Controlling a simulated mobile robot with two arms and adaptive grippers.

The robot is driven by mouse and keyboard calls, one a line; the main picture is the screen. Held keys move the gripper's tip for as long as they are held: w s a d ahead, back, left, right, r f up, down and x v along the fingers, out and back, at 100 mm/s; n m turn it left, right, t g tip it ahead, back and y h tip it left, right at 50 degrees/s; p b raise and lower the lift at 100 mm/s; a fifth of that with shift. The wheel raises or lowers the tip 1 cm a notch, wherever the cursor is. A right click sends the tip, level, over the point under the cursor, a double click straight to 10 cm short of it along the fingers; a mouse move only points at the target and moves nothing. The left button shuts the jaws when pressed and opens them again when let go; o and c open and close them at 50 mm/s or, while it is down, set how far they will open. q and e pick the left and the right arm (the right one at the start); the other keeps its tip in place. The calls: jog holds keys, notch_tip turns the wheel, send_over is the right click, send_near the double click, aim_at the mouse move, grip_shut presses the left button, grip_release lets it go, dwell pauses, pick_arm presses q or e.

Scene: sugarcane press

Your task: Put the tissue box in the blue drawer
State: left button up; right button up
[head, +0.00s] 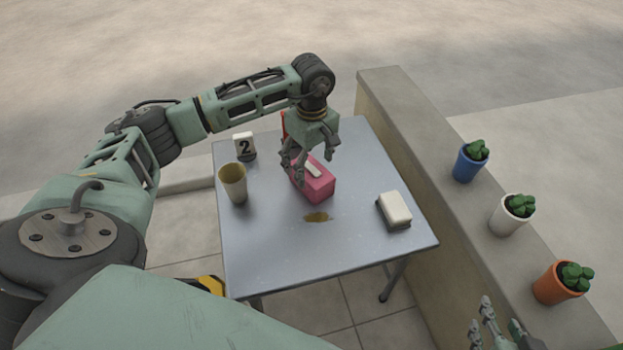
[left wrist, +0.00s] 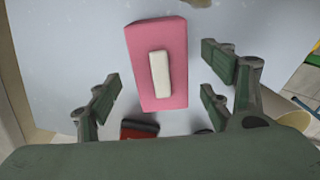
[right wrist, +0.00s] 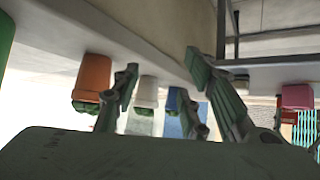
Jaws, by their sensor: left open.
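The pink tissue box (head: 318,188) lies on the grey-blue table with a white strip on its top. It also shows in the left wrist view (left wrist: 145,40). My left gripper (head: 307,167) is open above the far end of the box, pointing down. In the left wrist view the box lies ahead of and between its spread fingers, not gripped. My right gripper (head: 490,328) is at the bottom right by the low wall; its fingers stand apart and empty in the right wrist view (right wrist: 165,95). I cannot make out a blue drawer in any view.
A red object is partly hidden behind the left gripper. Blue (head: 467,166), white (head: 507,217) and orange (head: 553,284) plant pots line the wall.

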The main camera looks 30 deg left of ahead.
aim_at(311, 170)
pick_arm(q)
notch_tip(311, 170, down, 3)
jog(key=shift+f+b, duration=0.15)
jog(key=shift+b, duration=0.15)
pick_arm(e)
jog(key=w+r+t, duration=0.1)
jog(key=w+a+r+t, duration=0.1)
jog(key=w+r, duration=0.1)
jog(key=shift+a+r+y, duration=0.15)
jog(key=shift+r+y, duration=0.05)
jog(key=shift+y, duration=0.1)
pick_arm(q)
jog(key=c, duration=1.4)
